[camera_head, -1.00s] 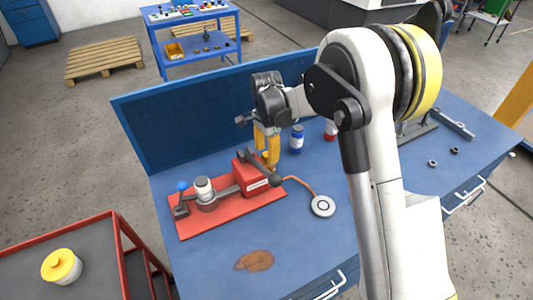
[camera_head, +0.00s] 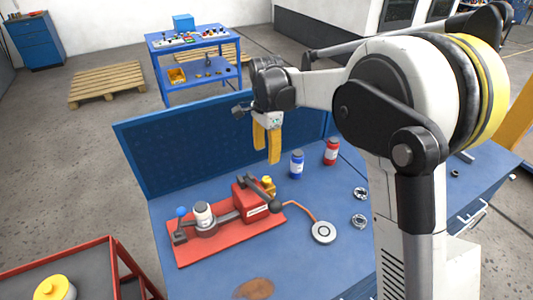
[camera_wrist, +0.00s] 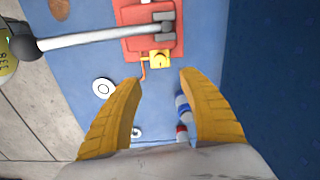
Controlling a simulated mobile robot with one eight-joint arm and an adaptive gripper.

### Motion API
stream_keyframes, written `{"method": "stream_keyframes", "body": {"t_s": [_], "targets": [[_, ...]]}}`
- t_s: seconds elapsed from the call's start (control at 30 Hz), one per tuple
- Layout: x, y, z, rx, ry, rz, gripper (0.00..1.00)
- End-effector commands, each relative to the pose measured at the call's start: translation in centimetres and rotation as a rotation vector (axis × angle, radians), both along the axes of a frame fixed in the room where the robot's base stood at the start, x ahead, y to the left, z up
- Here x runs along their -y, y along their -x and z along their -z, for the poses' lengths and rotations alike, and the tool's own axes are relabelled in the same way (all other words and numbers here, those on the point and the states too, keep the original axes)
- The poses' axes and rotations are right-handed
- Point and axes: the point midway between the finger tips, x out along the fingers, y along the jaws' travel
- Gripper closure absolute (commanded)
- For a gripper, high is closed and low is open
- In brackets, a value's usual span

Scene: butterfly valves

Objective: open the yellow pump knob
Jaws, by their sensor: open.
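The yellow pump knob (camera_head: 268,184) sits at the back end of the red pump block (camera_head: 251,197). In the wrist view the yellow knob (camera_wrist: 159,59) lies beyond the fingertips, roughly midway between them. The pump is fixed on a red base plate (camera_head: 199,249) on the blue workbench, with a long lever ending in a dark ball (camera_head: 275,206). My gripper (camera_head: 266,160) points down above and behind the knob, apart from it. Its yellow fingers (camera_wrist: 158,80) are spread wide with nothing between them. No contact shows.
A blue bottle (camera_head: 297,165) and a red bottle (camera_head: 331,152) stand right of the knob. A round disc (camera_head: 324,232) is joined to the pump by an orange hose. A blue back panel (camera_head: 200,145) rises behind. Two small metal parts (camera_head: 360,207) lie at the right.

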Motion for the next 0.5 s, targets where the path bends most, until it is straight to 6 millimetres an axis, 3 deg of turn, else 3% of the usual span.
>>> {"method": "stream_keyframes", "body": {"t_s": [0.27, 0.5], "targets": [[0.0, -0.1, 2.0, 0.0, 0.0, 0.092, 0.51], [0.0, 0.0, 6.4, 0.0, 0.0, 0.091, 0.51]]}}
